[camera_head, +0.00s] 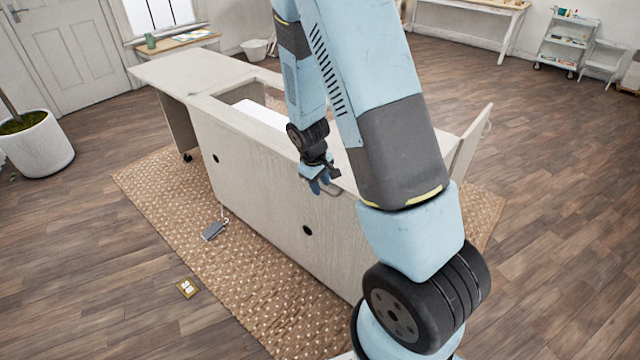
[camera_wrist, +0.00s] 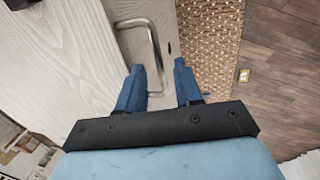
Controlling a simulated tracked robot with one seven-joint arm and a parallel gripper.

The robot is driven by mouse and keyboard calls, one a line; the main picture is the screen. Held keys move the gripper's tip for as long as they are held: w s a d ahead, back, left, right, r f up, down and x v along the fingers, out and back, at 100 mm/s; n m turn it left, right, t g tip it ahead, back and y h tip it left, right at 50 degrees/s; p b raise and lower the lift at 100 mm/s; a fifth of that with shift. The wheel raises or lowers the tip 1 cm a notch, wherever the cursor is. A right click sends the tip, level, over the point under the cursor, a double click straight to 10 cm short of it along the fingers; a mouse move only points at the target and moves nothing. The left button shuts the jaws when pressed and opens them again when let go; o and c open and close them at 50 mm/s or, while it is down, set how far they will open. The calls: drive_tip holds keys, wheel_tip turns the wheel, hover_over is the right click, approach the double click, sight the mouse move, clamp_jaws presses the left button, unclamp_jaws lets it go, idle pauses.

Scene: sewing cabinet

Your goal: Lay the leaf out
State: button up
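The pale wood sewing cabinet (camera_head: 255,185) stands on a patterned rug. At its far left end a flat panel (camera_head: 190,72) extends level with the top. At its right end another panel (camera_head: 472,140) stands tilted up; I cannot tell which one is the leaf named. My gripper (camera_head: 320,184) is at the cabinet's near top edge, beside a bent metal handle (camera_head: 334,191). In the wrist view the fingers of my gripper (camera_wrist: 160,88) are apart, with part of the handle (camera_wrist: 158,55) between them. My arm hides part of the cabinet top.
A grey pedal (camera_head: 213,231) lies on the rug (camera_head: 165,200) before the cabinet. A small floor outlet (camera_head: 187,288) is nearby. A potted plant (camera_head: 38,145) stands left, and a shelf cart (camera_head: 566,45) stands far right. The wooden floor right of the cabinet is clear.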

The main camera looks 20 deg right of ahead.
drive_tip(key=shift+f, duration=0.15)
clamp_jaws()
idle(1.4)
